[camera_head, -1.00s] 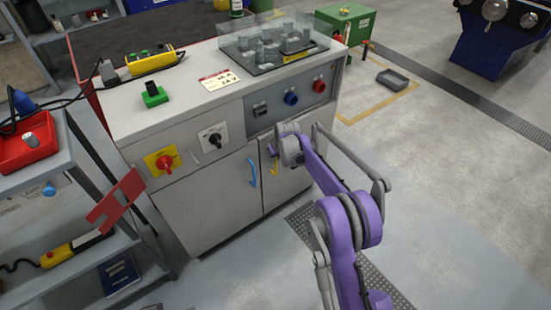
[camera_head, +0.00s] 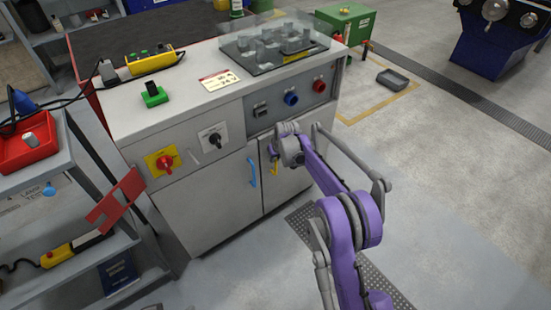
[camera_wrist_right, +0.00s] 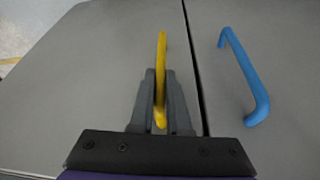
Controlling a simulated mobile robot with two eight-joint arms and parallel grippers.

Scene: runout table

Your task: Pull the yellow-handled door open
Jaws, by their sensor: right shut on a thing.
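The yellow handle (camera_wrist_right: 162,52) is on the right-hand door of the grey cabinet (camera_head: 200,195) in the head view. In the right wrist view it stands upright between the two fingers of my right gripper (camera_wrist_right: 160,95), which are shut on it. In the head view, my right arm covers much of that door, and only a small part of the yellow handle (camera_head: 275,168) shows beside the gripper (camera_head: 272,150). The yellow-handled door (camera_wrist_right: 100,60) looks about flush with its neighbour, with a dark seam between them. My left gripper is not in view.
The neighbouring door has a blue handle (camera_head: 252,172), close beside the yellow one. Knobs and switches line the cabinet front above the doors. A shelf unit (camera_head: 85,240) with a red tray (camera_head: 30,150) stands at the left.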

